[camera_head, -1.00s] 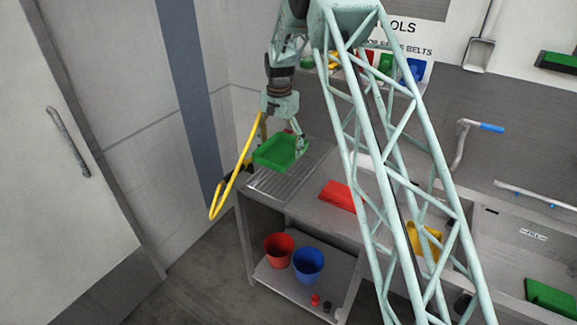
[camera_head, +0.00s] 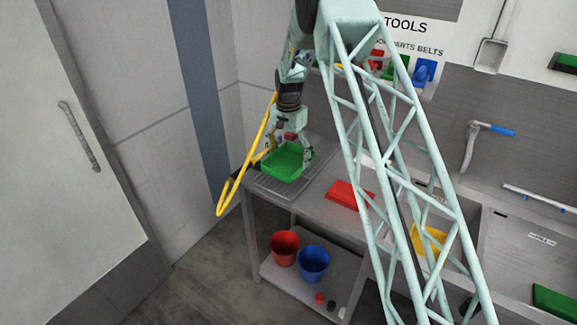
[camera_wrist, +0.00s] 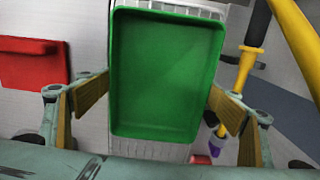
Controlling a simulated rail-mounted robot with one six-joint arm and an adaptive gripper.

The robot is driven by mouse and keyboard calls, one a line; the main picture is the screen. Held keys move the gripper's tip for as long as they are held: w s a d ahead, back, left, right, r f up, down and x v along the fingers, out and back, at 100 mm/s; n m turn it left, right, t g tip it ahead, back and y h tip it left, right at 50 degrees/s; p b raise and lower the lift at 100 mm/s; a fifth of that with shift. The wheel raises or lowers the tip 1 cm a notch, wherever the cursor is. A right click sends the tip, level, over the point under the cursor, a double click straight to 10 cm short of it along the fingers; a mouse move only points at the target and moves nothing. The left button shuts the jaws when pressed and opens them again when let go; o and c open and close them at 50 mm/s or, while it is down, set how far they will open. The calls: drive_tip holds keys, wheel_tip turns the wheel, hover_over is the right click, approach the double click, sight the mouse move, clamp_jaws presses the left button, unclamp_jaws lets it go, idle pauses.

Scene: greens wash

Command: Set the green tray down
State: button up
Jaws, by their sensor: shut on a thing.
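The green tray (camera_head: 284,162) is a shallow rectangular tray, about level, over the ribbed metal drainboard (camera_head: 272,190) at the left end of the counter. My gripper (camera_head: 288,148) is shut on the green tray. In the wrist view the green tray (camera_wrist: 166,75) fills the middle, open side facing the camera and empty, with my gripper's fingers (camera_wrist: 157,104) at its left and right sides. The drainboard's pale ribs (camera_wrist: 195,9) show around it. I cannot tell whether the tray's underside touches the drainboard.
A red block-like tray (camera_head: 347,195) lies on the counter to the right. A yellow container (camera_head: 428,238) is further right. Red (camera_head: 284,249) and blue (camera_head: 314,265) buckets stand on the shelf below. My arm hides part of the counter.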

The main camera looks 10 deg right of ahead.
sight(289, 164)
drive_tip(key=shift+f, duration=1.85)
drive_tip(key=shift+f, duration=0.1)
drive_tip(key=o, duration=0.9)
drive_tip(key=shift+r, duration=6.1)
